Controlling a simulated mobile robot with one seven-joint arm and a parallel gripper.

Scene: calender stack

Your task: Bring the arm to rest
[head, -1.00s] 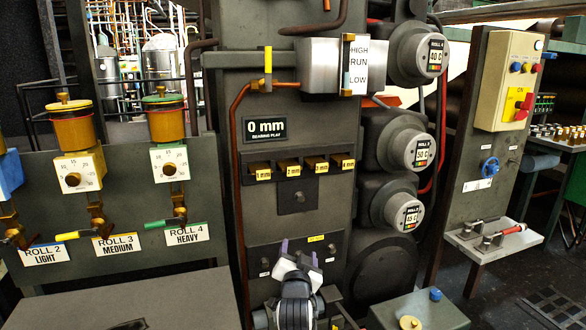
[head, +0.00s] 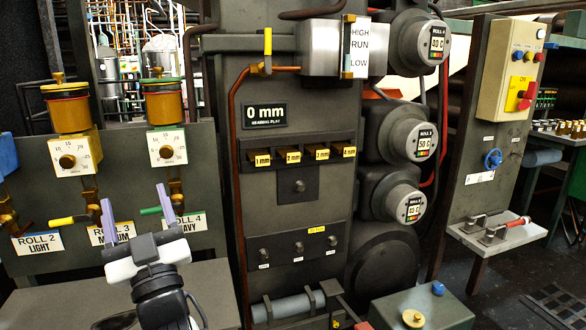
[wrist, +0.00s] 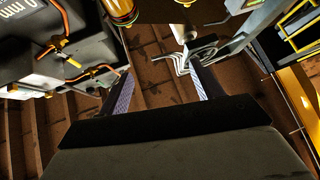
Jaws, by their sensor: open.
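My gripper (head: 138,220) is in the lower left of the head view, with its two purple fingers pointing up and spread apart. Nothing is between them. It is in front of the plate with the ROLL 3 MEDIUM label (head: 97,235) and the ROLL 4 HEAVY label (head: 195,222), and partly covers both. In the wrist view the fingers (wrist: 160,90) stand wide apart beyond the dark gripper body. Whether the fingers touch the plate cannot be told.
Oilers with amber cups (head: 164,102) stand above the labels. The central column carries a 0 mm sign (head: 265,116) and a row of mm blocks (head: 301,156). A grey roller (head: 289,306) lies low in front. A control box (head: 510,68) is at right.

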